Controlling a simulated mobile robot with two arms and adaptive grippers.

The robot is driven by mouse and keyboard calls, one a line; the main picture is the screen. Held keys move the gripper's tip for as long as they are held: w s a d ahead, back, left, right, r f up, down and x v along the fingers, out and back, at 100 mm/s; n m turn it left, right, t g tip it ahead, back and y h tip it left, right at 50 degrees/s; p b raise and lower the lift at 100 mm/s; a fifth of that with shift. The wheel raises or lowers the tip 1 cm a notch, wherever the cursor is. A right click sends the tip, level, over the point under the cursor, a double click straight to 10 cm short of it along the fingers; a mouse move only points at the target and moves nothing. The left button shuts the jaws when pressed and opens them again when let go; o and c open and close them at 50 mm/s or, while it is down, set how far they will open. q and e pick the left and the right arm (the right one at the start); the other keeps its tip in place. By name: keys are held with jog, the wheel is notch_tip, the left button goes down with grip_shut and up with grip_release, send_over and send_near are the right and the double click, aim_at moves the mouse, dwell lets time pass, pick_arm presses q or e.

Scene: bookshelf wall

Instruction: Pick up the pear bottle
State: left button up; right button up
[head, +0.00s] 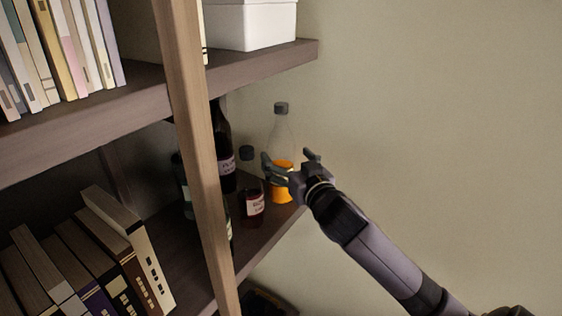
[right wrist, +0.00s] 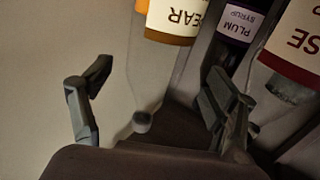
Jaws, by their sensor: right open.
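The pear bottle (head: 281,140) stands upright near the outer end of the lower shelf. It is clear glass with a grey cap and orange contents. My right gripper (head: 288,156) is open in front of it, partly hiding its middle. In the right wrist view, which is upside down, the bottle's "PEAR" label (right wrist: 175,20) shows at the top. Its clear neck lies between the spread fingers of my right gripper (right wrist: 156,78), with no clear contact. My left gripper is in neither view.
A dark red bottle (head: 252,205) stands just left of the pear bottle. A tall dark bottle (head: 226,178) with a plum syrup label (right wrist: 240,20) stands behind. A wooden post (head: 196,150) rises left of them. The wall (head: 430,120) to the right is bare.

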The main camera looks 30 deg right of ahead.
jog(key=w, duration=0.1)
jog(key=w+d+p, duration=0.1)
jog(key=w+p, duration=0.1)
jog(key=w, duration=0.1)
jog(key=shift+d+r, duration=0.15)
jog(key=shift+r, duration=0.25)
jog(key=shift+w+f+p, duration=0.15)
jog(key=shift+w+p, duration=0.15)
jog(key=shift+w, duration=0.2)
jog(key=shift+s, duration=0.1)
jog(key=shift+c, duration=0.6)
jog(key=c, duration=1.7)
grip_shut()
